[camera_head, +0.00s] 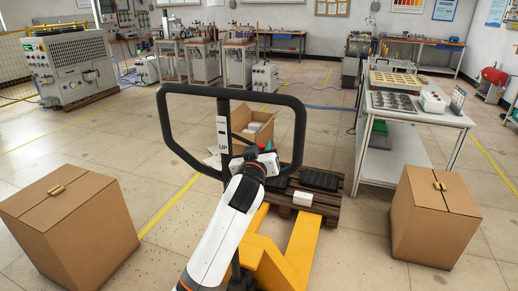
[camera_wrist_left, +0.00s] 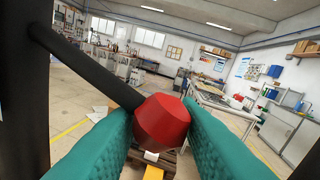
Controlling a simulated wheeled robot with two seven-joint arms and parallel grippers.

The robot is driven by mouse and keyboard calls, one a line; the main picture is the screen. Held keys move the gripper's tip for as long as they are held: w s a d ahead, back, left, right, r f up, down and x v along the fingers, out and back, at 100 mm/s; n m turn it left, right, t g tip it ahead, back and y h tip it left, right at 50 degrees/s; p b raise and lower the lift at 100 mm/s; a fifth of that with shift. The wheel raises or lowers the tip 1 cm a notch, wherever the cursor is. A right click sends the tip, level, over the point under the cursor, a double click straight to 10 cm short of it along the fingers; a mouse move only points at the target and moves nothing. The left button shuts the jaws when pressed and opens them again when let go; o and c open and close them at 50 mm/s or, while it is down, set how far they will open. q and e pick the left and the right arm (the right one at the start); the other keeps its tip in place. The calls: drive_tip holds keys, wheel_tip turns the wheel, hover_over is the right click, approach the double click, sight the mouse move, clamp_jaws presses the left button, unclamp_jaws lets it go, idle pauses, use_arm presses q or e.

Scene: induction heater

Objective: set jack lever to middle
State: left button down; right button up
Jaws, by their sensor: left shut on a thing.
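The pallet jack's black handle loop (camera_head: 232,92) stands upright in the middle of the head view, with a label reading "UP" on its post. The jack's yellow forks (camera_head: 302,240) extend below. My left gripper (camera_head: 262,156) is at the handle, just right of the post. In the left wrist view, its teal fingers are shut on the red knob of the jack lever (camera_wrist_left: 162,122); a black bar of the handle runs in from the upper left. In the head view my gripper mostly hides the lever, so its exact setting cannot be told. My right gripper is not in view.
Closed cardboard boxes stand at the left (camera_head: 68,215) and right (camera_head: 432,218). An open box (camera_head: 262,122) and a wooden pallet (camera_head: 325,205) with dark items lie beyond the handle. A worktable (camera_head: 415,112) stands right of the pallet.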

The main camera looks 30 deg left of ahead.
sight(263, 144)
use_arm(q)
drive_tip(key=r+n+p, duration=0.2)
drive_tip(key=r+p, duration=0.1)
drive_tip(key=shift+d+r+n, duration=0.25)
drive_tip(key=shift+r+n, duration=0.15)
drive_tip(key=shift+w+p, duration=0.1)
drive_tip(key=shift+p, duration=0.2)
drive_tip(key=shift+n, duration=0.3)
drive_tip(key=shift+f, duration=0.1)
